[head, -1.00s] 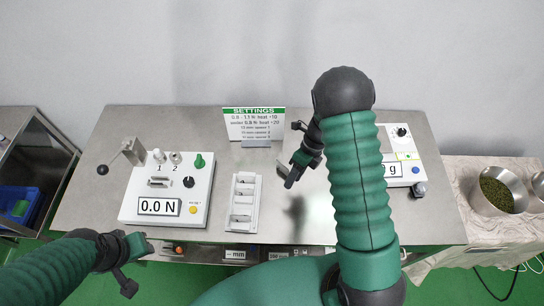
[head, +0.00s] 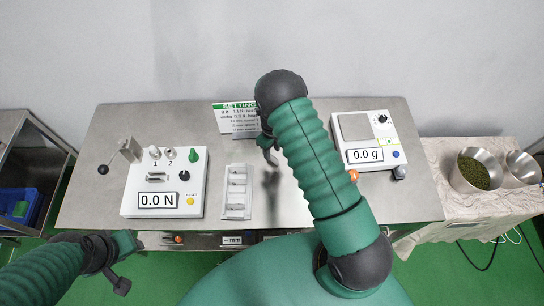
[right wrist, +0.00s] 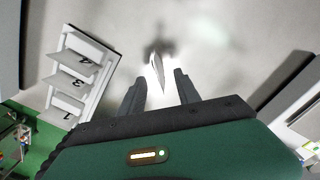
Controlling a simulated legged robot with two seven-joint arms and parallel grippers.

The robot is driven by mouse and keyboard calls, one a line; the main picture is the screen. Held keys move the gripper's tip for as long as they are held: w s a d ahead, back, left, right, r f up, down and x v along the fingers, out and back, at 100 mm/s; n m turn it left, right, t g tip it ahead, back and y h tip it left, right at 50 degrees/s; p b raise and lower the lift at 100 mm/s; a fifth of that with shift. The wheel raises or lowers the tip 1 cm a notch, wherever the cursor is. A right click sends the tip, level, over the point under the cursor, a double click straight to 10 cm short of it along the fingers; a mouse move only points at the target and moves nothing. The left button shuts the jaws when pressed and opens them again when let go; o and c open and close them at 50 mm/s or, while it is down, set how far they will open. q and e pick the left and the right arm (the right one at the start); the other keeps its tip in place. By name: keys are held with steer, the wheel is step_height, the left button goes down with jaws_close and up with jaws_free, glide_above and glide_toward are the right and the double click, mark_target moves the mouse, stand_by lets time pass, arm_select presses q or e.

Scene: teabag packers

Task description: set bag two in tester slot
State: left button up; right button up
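The white tester (head: 133,202), reading 0.0 N, stands at the table's left; its small slot (head: 156,176) is below the marks 1 and 2. The white numbered rack (head: 237,213) stands right of it, with pale pieces in its compartments; it also shows in the right wrist view (right wrist: 62,105). My right gripper (head: 270,152) is above the table, right of the rack. In the right wrist view, a thin white bag-like piece (right wrist: 157,72) shows edge-on between its spaced fingers (right wrist: 160,80); contact is unclear. My left gripper (head: 136,266) is open at the front left.
A scale (head: 352,158) reading 0.0 g stands at the right, with an orange-tipped item (head: 354,174) near its front. A settings sign (head: 230,118) stands behind the rack, partly covered by my right arm. Metal bowls (head: 466,183) stand on the cloth-covered side table (head: 440,205).

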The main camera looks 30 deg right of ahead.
mark_target(272, 155)
step_height(272, 155, down, 3)
steer(key=shift+a+r+p, duration=0.1)
steer(key=shift+a+p, duration=0.05)
steer(key=shift+p, duration=0.15)
steer(key=shift+f, duration=0.4)
steer(key=shift+d, duration=0.2)
steer(key=c, duration=0.7)
steer(key=shift+a, duration=0.1)
jaws_close()
